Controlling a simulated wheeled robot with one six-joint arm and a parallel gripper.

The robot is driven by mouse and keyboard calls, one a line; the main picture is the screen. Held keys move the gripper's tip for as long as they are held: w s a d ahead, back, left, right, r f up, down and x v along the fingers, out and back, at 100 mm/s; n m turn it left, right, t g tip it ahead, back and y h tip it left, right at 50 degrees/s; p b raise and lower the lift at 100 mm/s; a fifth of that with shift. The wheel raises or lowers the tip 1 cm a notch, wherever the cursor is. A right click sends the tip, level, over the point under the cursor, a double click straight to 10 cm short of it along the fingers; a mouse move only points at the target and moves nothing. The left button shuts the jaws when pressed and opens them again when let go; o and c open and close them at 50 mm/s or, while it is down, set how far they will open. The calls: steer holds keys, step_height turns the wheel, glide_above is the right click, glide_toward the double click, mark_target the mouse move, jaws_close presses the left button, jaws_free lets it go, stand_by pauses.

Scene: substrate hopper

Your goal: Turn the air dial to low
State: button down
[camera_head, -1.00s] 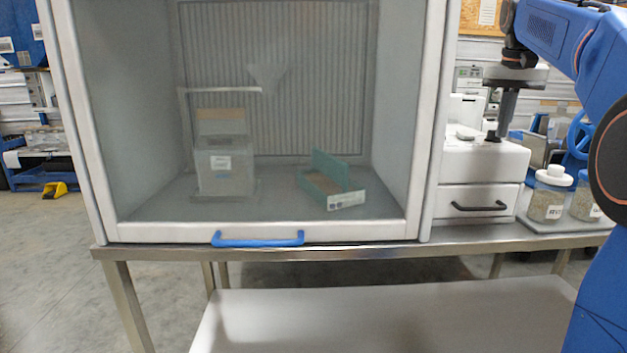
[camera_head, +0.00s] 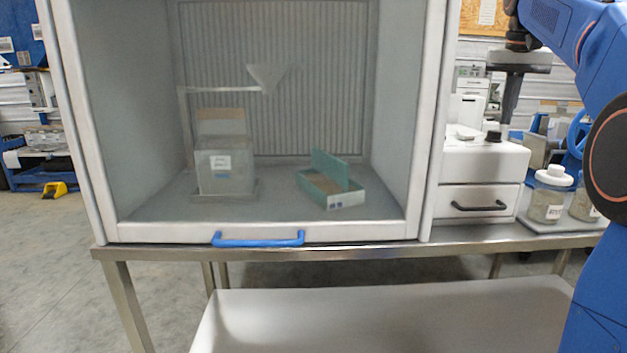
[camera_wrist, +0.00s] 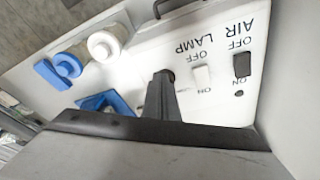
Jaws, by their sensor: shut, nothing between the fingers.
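A small black dial (camera_head: 493,136) sits on top of the white control box (camera_head: 485,160) right of the glass cabinet. In the wrist view, a dark round knob (camera_wrist: 164,75), apparently this dial, shows at my fingertips and is partly hidden by them; its setting cannot be read. The AIR label stands upside down beside a black OFF/ON switch (camera_wrist: 242,64). A white LAMP switch (camera_wrist: 201,76) is next to it. My gripper (camera_head: 505,120) is shut and empty, pointing down just above the box near the dial. It also shows in the wrist view (camera_wrist: 161,90).
The glass cabinet (camera_head: 428,120) holds a funnel (camera_head: 267,77), a clear bin (camera_head: 225,172) and a teal box (camera_head: 330,192). Its front has a blue handle (camera_head: 258,239). A drawer handle (camera_head: 480,206) is below the dial. Lidded jars (camera_head: 548,195) stand close on the right.

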steer(key=v, duration=0.2)
steer(key=shift+w+d+r, duration=0.1)
steer(key=shift+w+r, duration=0.1)
steer(key=shift+r, duration=0.2)
glide_above(491, 143)
steer(key=s, duration=0.1)
steer(key=shift+s+a+f, duration=0.1)
steer(key=shift+a+f, duration=0.1)
steer(key=shift+f, duration=1.3)
steer(key=shift+a+f, duration=0.15)
steer(key=shift+f, duration=1.35)
steer(key=shift+d, duration=0.1)
